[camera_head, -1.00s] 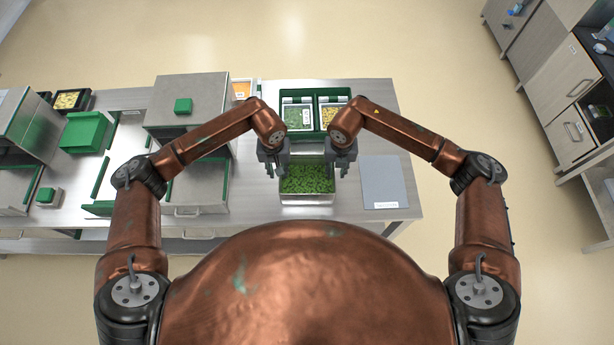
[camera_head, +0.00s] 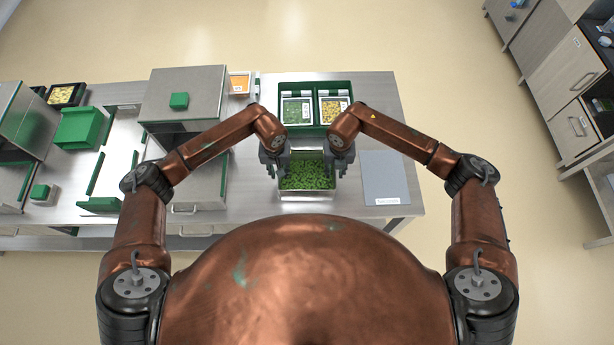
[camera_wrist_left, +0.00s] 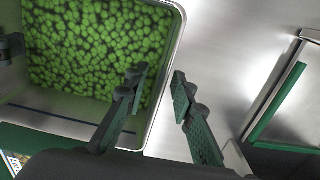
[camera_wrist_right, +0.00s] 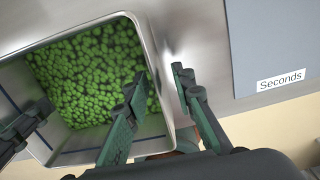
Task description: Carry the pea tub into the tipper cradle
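The pea tub (camera_head: 307,195) is a pale metal tub full of green peas, standing at the front of the table. My left gripper (camera_head: 273,166) is at its left side and my right gripper (camera_head: 341,166) at its right side. In the left wrist view my left gripper (camera_wrist_left: 159,77) is open, one finger over the peas and the other outside the tub wall. In the right wrist view my right gripper (camera_wrist_right: 156,80) likewise is open, its fingers on either side of the rim. I cannot tell which fixture is the tipper cradle.
A green crate (camera_head: 315,86) holding tubs of peas and yellow pieces stands behind the pea tub. A grey mat (camera_head: 386,178) marked Seconds lies to the right. Metal machine housings (camera_head: 186,92) and a green bin (camera_head: 80,128) stand on the left.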

